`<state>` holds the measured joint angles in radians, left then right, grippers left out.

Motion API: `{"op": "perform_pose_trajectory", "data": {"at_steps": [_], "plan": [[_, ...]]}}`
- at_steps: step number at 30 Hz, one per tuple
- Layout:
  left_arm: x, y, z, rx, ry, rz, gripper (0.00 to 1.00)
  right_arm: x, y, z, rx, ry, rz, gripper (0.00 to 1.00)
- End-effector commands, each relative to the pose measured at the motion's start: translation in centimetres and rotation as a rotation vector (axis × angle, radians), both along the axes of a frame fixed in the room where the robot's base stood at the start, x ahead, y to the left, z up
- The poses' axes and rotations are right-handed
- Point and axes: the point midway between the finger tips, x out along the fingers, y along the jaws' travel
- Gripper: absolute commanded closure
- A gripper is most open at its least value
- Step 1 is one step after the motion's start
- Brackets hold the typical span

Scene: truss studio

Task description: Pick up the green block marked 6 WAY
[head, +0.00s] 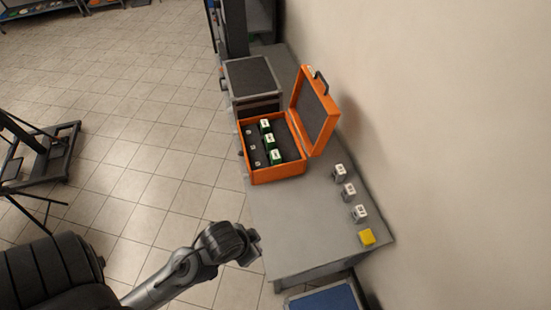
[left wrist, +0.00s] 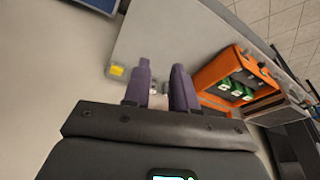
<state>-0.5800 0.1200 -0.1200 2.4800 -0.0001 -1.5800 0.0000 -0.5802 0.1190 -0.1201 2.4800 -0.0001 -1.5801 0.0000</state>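Three green blocks with white labels sit in a row in the open orange case (head: 277,177): a far one (head: 265,125), a middle one (head: 269,139) and a near one (head: 277,157). The labels are too small to read, so I cannot tell which is marked 6 WAY. In the left wrist view the green blocks (left wrist: 237,90) show in the case (left wrist: 213,72), right of the fingers. My left gripper (left wrist: 161,70) is open, its two purple-grey fingers apart and empty. In the head view it (head: 256,241) is beside the table's left edge, nearer than the case. My right gripper is not in view.
The case's raised lid (head: 317,110) stands on its right side. Three pale blocks (head: 348,191) and a yellow block (head: 367,237) line the grey table's (head: 290,225) right side. A dark-topped box (head: 252,77) stands behind the case. The table's front left is clear.

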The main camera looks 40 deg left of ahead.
Motion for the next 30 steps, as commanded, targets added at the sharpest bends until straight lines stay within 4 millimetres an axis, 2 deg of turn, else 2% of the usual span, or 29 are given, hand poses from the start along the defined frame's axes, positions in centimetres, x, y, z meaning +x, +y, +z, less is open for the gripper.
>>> {"op": "perform_pose_trajectory", "data": {"at_steps": [14,17,24,30], "plan": [[0.0,0.0,0.0,0.0,0.0,0.0,0.74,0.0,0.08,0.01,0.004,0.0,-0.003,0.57],[0.0,0.0,0.0,0.0,0.0,0.0,0.61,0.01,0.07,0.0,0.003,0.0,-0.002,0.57],[0.0,0.0,0.0,0.0,0.0,0.0,0.26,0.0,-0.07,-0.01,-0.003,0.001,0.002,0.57],[0.0,0.0,0.0,0.0,0.0,0.0,0.26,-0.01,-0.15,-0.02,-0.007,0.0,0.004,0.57]]}}
